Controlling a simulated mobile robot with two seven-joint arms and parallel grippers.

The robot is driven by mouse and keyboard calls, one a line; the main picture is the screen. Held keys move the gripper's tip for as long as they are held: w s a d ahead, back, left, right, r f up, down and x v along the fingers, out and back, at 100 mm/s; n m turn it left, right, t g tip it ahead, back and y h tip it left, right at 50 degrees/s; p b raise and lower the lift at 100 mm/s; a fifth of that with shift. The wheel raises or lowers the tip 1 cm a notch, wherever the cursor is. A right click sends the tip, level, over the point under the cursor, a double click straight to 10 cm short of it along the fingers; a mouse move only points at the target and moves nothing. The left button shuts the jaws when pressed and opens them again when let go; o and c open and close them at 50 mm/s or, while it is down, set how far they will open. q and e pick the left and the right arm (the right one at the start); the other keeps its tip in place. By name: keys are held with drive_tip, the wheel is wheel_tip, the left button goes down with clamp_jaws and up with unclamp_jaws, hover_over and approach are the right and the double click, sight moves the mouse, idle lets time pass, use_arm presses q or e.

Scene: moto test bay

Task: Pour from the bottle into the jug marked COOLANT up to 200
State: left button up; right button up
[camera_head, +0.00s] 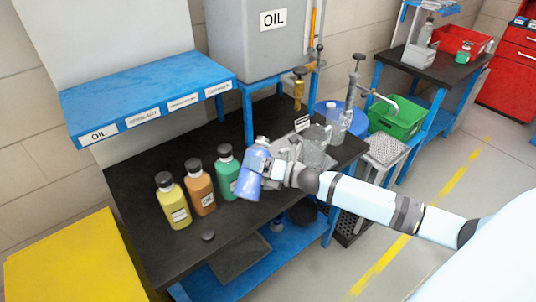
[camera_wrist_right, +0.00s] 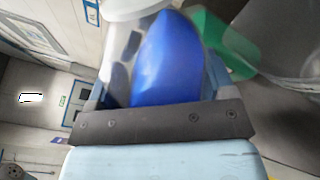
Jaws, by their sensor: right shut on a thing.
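My right gripper (camera_head: 268,172) is shut on a blue bottle (camera_head: 250,178). The bottle is tilted slightly, its top leaning right, in front of the green bottle and left of the jugs. In the right wrist view the blue bottle (camera_wrist_right: 165,60) fills the space between the fingers. Clear grey jugs (camera_head: 316,146) stand at the bench's right end, partly behind my wrist. A small label card (camera_head: 303,123) is near them, but its writing is too small to read. I cannot tell which jug is marked COOLANT, and no liquid level is readable. My left gripper is out of view.
Yellow (camera_head: 173,203), orange (camera_head: 201,188) and green (camera_head: 227,176) bottles stand on the black bench (camera_head: 140,175). A small dark cap (camera_head: 208,236) lies near its front edge. A blue shelf (camera_head: 150,95) overhangs the back left. A green bin (camera_head: 398,118) stands beyond the right end.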

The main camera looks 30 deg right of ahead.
drive_tip(key=shift+a, duration=0.1)
drive_tip(key=shift+s+a+f+m, duration=0.1)
drive_tip(key=shift+f+m, duration=0.4)
drive_tip(key=shift+m, duration=0.05)
drive_tip(key=shift+s+a+f+m, duration=0.1)
drive_tip(key=shift+f+m, duration=0.35)
drive_tip(key=shift+m, duration=0.1)
idle(0.5)
drive_tip(key=shift+r, duration=0.15)
drive_tip(key=shift+r+m+p, duration=0.25)
drive_tip(key=shift+m+p, duration=0.25)
drive_tip(key=shift+p, duration=0.1)
drive_tip(key=shift+r+m+p, duration=0.25)
drive_tip(key=shift+m+p, duration=0.05)
drive_tip(key=shift+p, duration=0.15)
idle(0.4)
drive_tip(key=shift+w+d+r+m+p, duration=0.35)
drive_tip(key=shift+d+r+m+p, duration=0.15)
drive_tip(key=shift+m+p, duration=0.5)
idle(3.7)
